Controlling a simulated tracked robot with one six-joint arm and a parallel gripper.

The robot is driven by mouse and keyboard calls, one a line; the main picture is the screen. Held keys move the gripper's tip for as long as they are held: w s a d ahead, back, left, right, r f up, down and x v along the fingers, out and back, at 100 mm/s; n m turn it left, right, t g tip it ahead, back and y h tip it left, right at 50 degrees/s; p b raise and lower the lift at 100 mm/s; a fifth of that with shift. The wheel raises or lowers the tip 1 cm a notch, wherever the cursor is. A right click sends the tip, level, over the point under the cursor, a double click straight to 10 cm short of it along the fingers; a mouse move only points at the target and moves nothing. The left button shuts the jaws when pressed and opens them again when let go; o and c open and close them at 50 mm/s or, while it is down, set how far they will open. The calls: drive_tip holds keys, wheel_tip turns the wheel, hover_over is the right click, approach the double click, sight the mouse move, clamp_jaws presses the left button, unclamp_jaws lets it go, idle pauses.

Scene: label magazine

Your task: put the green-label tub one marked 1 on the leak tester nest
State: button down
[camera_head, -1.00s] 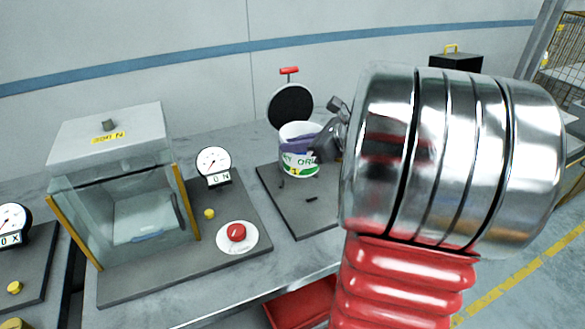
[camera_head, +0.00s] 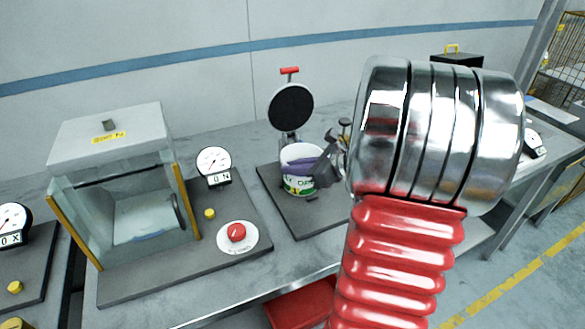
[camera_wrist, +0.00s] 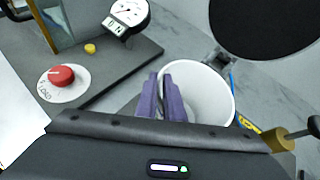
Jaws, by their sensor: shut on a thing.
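My gripper (camera_head: 312,166), with purple fingers, is shut on the wall of a white open-topped tub (camera_head: 298,186) with a green label. The label's number cannot be read clearly now. The tub is upright at the dark base plate (camera_head: 318,222) of the station with a raised round black pad (camera_head: 291,107) and red handle (camera_head: 289,71). Whether the tub touches the plate or a nest cannot be told. In the wrist view, the fingers (camera_wrist: 160,97) grip the tub's near left wall, the tub (camera_wrist: 205,92) looks empty, and its lower part is hidden.
A red tray (camera_head: 302,303) is below the bench edge. A brass-coloured knob (camera_wrist: 278,139) is right of the tub in the wrist view.

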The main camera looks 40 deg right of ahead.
drive_tip(key=c, duration=1.9)
unclamp_jaws()
drive_tip(key=shift+o, duration=0.2)
drive_tip(key=v, duration=1.2)
